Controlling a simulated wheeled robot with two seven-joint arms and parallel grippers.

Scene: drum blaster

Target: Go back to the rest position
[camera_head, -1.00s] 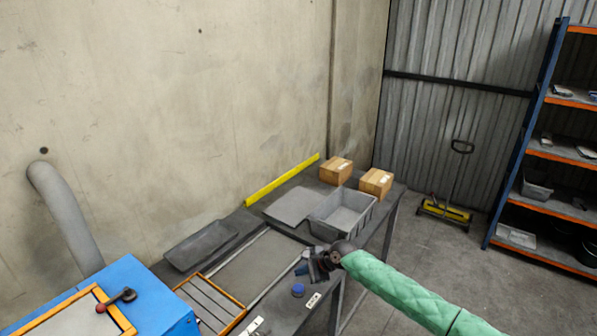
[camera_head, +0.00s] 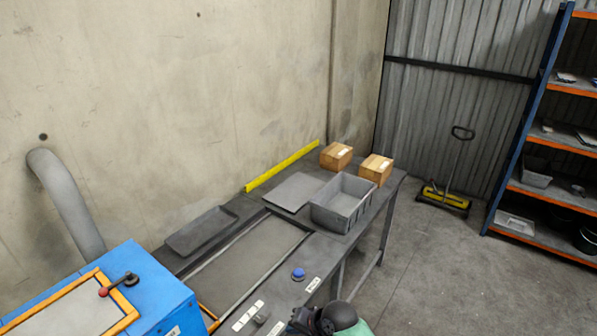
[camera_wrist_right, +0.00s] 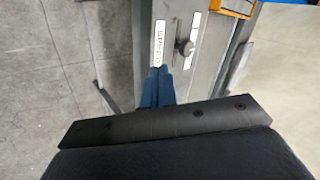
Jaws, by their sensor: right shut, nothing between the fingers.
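My right gripper (camera_head: 310,322) is at the bottom edge of the head view, by the front edge of the workbench, with only part of it and its green-sleeved wrist showing. In the right wrist view its blue fingers (camera_wrist_right: 158,88) are closed together with nothing between them. They point toward the bench edge, near a white label and a dark knob (camera_wrist_right: 185,47). My left gripper is in neither view.
The workbench (camera_head: 285,250) carries a grey bin (camera_head: 342,222), a blue button (camera_head: 298,274) and two cardboard boxes (camera_head: 336,155) (camera_head: 375,168). A blue machine (camera_head: 150,285) stands at the lower left.

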